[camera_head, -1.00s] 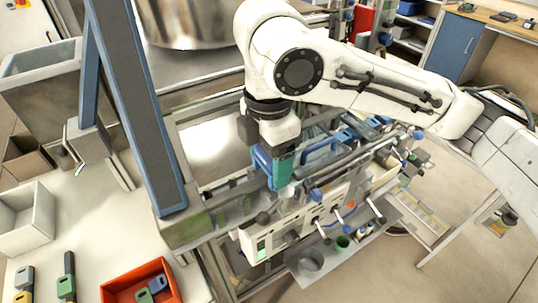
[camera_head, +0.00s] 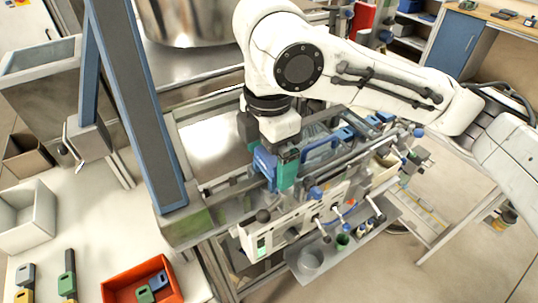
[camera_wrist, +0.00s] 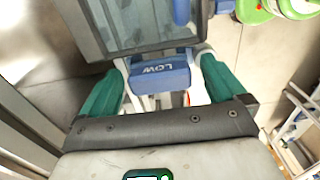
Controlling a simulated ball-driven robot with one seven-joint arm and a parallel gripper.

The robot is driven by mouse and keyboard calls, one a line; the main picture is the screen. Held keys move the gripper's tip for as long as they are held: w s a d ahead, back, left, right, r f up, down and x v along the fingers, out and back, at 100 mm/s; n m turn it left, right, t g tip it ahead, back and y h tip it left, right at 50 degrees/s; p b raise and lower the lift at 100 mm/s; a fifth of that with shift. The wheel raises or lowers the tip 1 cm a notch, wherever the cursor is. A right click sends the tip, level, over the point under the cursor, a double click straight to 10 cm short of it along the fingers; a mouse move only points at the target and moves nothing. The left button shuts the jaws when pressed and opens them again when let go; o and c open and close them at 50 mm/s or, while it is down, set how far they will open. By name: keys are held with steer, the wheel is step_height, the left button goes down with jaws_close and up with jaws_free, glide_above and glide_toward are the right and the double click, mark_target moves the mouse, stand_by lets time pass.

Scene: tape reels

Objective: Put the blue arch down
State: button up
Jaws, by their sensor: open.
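My gripper (camera_wrist: 160,80) has two green fingers set well apart, so it is open. In the wrist view a blue bar marked LOW (camera_wrist: 160,78) lies between the fingers, with a gap on each side; it looks like the top of the blue arch. In the head view my gripper (camera_head: 284,168) points down at the machine's front rail, its green finger in sight. A blue part (camera_head: 264,162) shows just left of that finger. The arch's lower part is hidden, and I cannot tell its tilt.
A blue handle (camera_head: 334,143) stands on the machine right of my gripper. Levers with blue knobs (camera_head: 316,192) and a shelf with cups (camera_head: 310,262) are in front. A blue-grey post (camera_head: 140,100) rises on the left. A red tray (camera_head: 170,285) lies on the left bench.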

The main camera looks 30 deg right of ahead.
mark_target(269, 155)
step_height(269, 155, up, 12)
steer(key=shift+r+b, duration=0.2)
steer(key=shift+b, duration=0.25)
stand_by(0.5)
steer(key=shift+c, duration=0.3)
stand_by(0.7)
